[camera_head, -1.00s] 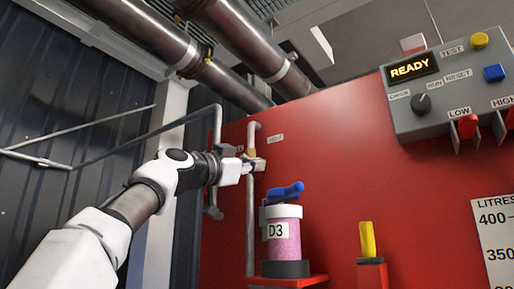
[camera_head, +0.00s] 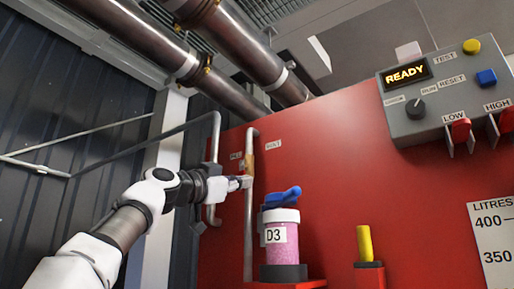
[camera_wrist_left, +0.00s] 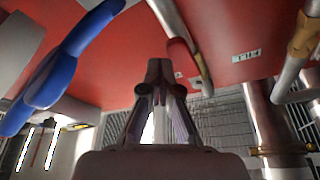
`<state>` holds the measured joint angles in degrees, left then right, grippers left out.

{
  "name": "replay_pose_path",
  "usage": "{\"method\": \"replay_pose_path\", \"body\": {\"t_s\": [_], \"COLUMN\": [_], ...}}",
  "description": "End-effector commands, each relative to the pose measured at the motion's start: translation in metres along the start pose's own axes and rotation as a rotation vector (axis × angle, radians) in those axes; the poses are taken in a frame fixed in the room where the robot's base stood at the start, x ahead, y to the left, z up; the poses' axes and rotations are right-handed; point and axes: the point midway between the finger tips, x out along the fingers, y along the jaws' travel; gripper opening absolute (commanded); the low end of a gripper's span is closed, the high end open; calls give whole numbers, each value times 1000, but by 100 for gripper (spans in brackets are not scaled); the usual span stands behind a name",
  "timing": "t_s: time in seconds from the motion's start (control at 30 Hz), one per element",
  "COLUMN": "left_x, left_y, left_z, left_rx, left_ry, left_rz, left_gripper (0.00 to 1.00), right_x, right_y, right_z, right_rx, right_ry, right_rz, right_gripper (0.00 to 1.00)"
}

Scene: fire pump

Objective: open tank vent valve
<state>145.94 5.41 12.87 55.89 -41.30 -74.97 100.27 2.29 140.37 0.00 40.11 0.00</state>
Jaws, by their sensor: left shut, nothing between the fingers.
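A thin grey vertical pipe (camera_head: 248,225) runs up the red panel, with a small brass fitting (camera_head: 249,160) near its top beside a small label (camera_head: 273,144) that seems to read VENT. My left gripper (camera_head: 246,182) is shut and empty, in front of the pipe just below the brass fitting. I cannot tell whether it touches the pipe. In the left wrist view, which looks upside down, the shut fingertips (camera_wrist_left: 160,68) are centred, and a brass fitting on a pipe (camera_wrist_left: 303,36) is at the upper right. The valve's handle is not clear. My right gripper is out of view.
A yellow handle (camera_head: 365,243) and grey control box (camera_head: 440,95) are farther right. Bent grey pipe (camera_head: 216,140) is left.

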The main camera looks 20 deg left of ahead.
Motion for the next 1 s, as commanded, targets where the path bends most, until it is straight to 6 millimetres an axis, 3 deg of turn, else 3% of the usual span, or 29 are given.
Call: {"method": "replay_pose_path", "body": {"t_s": [0.57, 0.83, 1.0], "left_x": [0, 11, -31], "left_y": [0, 38, 27], "left_z": [3, -18, -22], "left_rx": [-1, 6, 4], "left_ry": [-3, -3, 0], "left_rz": [-3, -3, -8], "left_gripper": [0, 0, 0], "right_x": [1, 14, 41], "right_y": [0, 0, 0], "right_z": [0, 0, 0], "right_rx": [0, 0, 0], "right_ry": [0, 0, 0], "right_rz": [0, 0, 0], "right_gripper": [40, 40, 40]}}
